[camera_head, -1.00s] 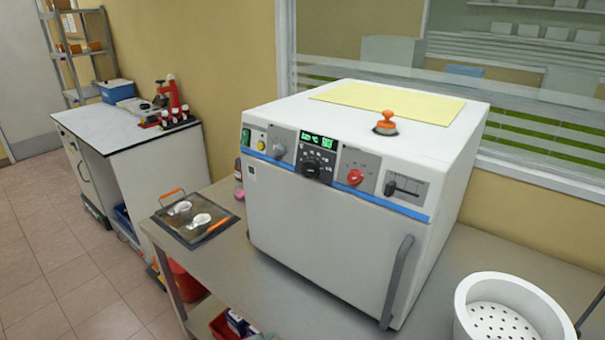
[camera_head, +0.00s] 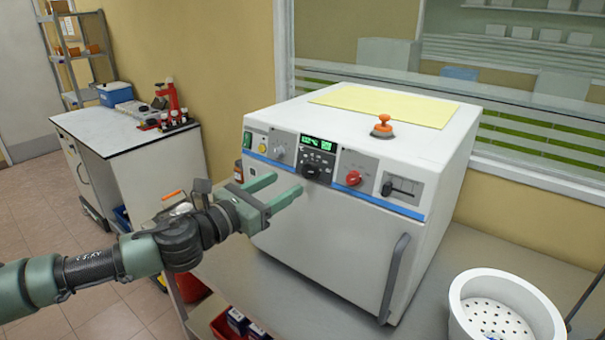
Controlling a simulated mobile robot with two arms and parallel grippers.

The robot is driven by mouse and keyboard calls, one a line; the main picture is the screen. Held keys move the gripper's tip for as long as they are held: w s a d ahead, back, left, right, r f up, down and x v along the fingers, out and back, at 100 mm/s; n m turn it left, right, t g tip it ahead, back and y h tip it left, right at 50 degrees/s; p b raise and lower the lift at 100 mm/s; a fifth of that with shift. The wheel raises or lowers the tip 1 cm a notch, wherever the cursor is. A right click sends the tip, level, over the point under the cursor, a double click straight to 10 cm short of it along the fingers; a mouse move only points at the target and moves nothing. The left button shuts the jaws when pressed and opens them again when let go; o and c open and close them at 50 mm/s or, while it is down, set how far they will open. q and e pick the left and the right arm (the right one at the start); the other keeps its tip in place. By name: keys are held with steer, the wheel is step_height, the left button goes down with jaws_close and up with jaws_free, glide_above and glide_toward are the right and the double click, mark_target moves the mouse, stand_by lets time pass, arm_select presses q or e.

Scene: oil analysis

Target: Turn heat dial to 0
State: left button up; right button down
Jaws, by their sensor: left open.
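A white oven-like unit (camera_head: 330,240) stands on the bench with a control panel along its upper front. The panel has a grey dial (camera_head: 279,152), a black dial (camera_head: 312,171) under a green-lit display (camera_head: 317,144), a red knob (camera_head: 353,178) and a slider (camera_head: 402,189) at the right. Which one is the heat dial, and their markings, are too small to read. My left gripper (camera_head: 287,184) is open and empty. In the picture its fingers point right, just below the grey and black dials; contact cannot be told. My right gripper is not in view.
A white perforated basin (camera_head: 505,310) stands at the right. A side cabinet (camera_head: 125,150) stands at the left.

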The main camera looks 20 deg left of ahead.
mark_target(307, 172)
arm_select(q)
steer(key=p+x, duration=0.2)
steer(key=x, duration=0.4)
steer(key=shift+w+d, duration=0.1)
steer(key=shift+w, duration=0.15)
steer(key=shift+w+d, duration=0.2)
steer(key=shift+w, duration=0.25)
steer(key=shift+c, duration=0.4)
jaws_close()
